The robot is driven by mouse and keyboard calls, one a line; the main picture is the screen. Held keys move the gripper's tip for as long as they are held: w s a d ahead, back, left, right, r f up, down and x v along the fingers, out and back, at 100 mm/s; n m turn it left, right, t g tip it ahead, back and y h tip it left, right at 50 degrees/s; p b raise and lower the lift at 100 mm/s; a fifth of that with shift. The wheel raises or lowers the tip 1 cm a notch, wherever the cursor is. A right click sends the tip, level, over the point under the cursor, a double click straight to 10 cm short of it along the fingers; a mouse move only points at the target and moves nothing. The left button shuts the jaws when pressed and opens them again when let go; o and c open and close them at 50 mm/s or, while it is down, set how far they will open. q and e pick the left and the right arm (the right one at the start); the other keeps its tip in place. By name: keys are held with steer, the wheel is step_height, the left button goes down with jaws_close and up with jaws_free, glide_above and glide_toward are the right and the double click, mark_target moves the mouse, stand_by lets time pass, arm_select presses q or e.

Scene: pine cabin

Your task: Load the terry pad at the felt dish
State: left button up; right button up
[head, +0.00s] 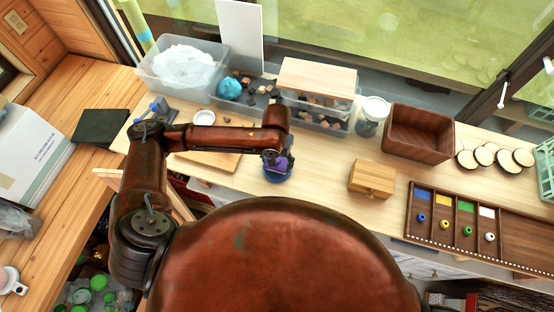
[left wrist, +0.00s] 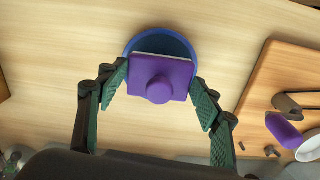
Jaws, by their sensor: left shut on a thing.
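The terry pad is a purple square block with a round knob on top and a pale edge along one side; it shows in the left wrist view (left wrist: 178,72). My left gripper (left wrist: 160,100) has its green-padded fingers on two opposite sides of it. The pad is over the felt dish, a round blue dish (left wrist: 160,41) whose far rim shows behind it. I cannot tell whether pad and dish touch. In the head view my left gripper (head: 274,160) is above the blue dish (head: 277,177) on the pale table. My right gripper is not in view.
A wooden board (left wrist: 262,112) with a purple object (left wrist: 283,130) and a white bowl (left wrist: 310,149) lies beside the dish. A small wooden box (head: 372,179), a compartment tray (head: 449,246) and a brown crate (head: 418,133) stand to the right. Clear bins line the back.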

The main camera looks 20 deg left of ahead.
arm_select(q)
steer(key=shift+f, duration=0.6)
stand_by(0.7)
steer(key=shift+s+f+p, duration=0.15)
steer(key=shift+p, duration=0.4)
stand_by(2.5)
step_height(320, 180, up, 5)
steer(key=p, duration=0.6)
steer(key=shift+r, duration=0.2)
steer(key=shift+w+r+p, duration=0.2)
steer(key=shift+r+p, duration=0.1)
steer(key=shift+r, duration=0.6)
steer(key=shift+d, duration=0.1)
